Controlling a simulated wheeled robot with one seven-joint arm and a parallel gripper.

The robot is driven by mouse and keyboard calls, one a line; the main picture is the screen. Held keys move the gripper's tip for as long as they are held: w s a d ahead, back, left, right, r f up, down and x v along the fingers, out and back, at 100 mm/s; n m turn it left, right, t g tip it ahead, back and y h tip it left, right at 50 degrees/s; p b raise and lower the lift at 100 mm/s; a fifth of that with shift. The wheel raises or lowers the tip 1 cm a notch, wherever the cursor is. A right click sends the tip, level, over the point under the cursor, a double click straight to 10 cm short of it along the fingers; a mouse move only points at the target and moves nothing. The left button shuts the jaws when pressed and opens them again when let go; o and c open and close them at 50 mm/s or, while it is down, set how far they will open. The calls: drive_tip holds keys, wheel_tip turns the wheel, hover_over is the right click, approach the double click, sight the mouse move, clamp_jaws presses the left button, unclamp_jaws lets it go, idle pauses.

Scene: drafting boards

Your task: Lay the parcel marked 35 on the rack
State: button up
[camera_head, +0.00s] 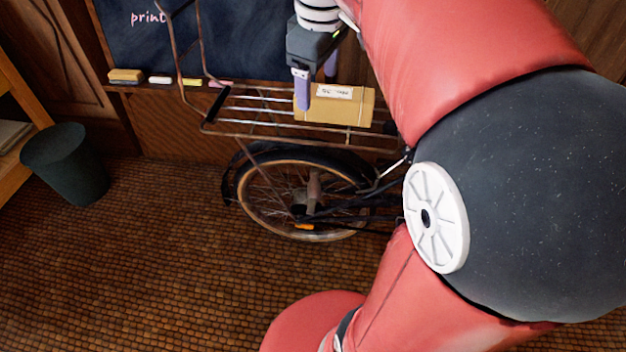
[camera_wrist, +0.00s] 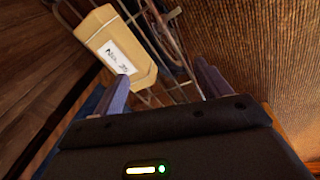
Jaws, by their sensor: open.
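The tan parcel (camera_head: 350,108) lies flat on the wire rack (camera_head: 250,133) over the bicycle's rear wheel, toward the rack's right part. Its white label faces up. In the wrist view the parcel (camera_wrist: 135,72) shows a label that reads as No. 35, with rack bars beside it. My gripper (camera_head: 316,92) is open and empty above the parcel's left end. Its purple fingers are apart in the wrist view. One finger overlaps the parcel's near end in that view; I cannot tell whether it touches.
A chalkboard (camera_head: 240,50) stands behind the rack, with an eraser (camera_head: 126,76) and chalks on its ledge. A dark bin (camera_head: 66,163) stands at left beside a wooden shelf (camera_head: 15,110). The bicycle wheel (camera_head: 262,212) is below the rack. The tiled floor in front is clear.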

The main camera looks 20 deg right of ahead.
drive_tip(key=s+a+f+m+t, duration=0.3)
drive_tip(key=s+a+f+m, duration=0.4)
drive_tip(key=s+f, duration=0.4)
drive_tip(key=s, duration=0.2)
drive_tip(key=shift+s+a+t+y, duration=0.2)
drive_tip(key=shift+s+t+y, duration=0.1)
